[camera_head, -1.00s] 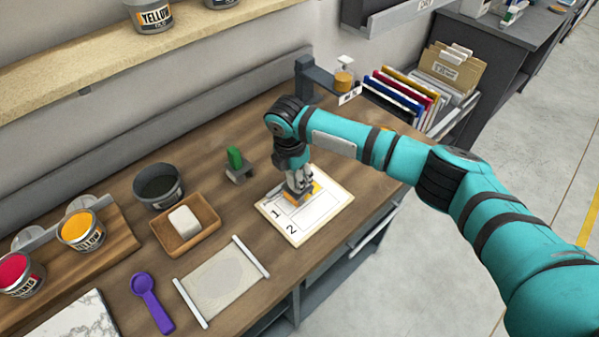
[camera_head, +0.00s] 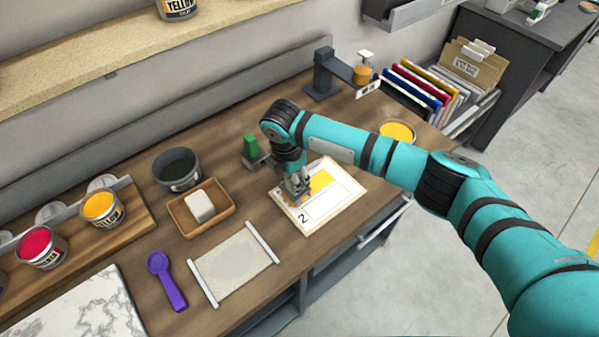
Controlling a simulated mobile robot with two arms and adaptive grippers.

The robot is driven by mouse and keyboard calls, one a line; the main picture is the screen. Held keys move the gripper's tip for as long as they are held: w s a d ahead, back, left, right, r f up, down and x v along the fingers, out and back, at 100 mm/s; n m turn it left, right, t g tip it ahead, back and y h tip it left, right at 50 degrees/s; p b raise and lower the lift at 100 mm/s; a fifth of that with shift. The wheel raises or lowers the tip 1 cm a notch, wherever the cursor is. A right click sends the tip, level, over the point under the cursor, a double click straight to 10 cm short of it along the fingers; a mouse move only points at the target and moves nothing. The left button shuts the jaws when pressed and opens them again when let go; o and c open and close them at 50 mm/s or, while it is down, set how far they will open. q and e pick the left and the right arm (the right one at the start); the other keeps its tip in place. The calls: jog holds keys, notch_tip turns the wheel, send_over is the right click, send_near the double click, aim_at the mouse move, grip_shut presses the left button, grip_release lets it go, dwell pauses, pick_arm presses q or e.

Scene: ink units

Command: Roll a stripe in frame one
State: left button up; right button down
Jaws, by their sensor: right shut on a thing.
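The white card (camera_head: 340,207) lies on the wooden bench with two outlined frames. The digit 2 of the nearer frame shows, and the 1 is hidden behind my right gripper. A yellow patch (camera_head: 321,181) lies in the farther frame, just right of the gripper. My right gripper (camera_head: 297,193) points down at the left end of that frame. It is shut on a small tool, probably the roller, which the fingers mostly hide. I cannot tell whether the tool touches the card. My left gripper is not in view.
A green-handled item (camera_head: 251,147) stands just behind the gripper. A grey pot (camera_head: 177,171), a wooden tray (camera_head: 188,222) with a white block, a purple scoop (camera_head: 166,283) and ink cans (camera_head: 102,208) are to the left. A yellow round (camera_head: 397,131) is beyond my arm.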

jog(key=shift+s+a, duration=0.1)
jog(key=shift+a, duration=0.05)
notch_tip(320, 180, up, 4)
jog(key=p, duration=0.4)
jog(key=shift+r, duration=1)
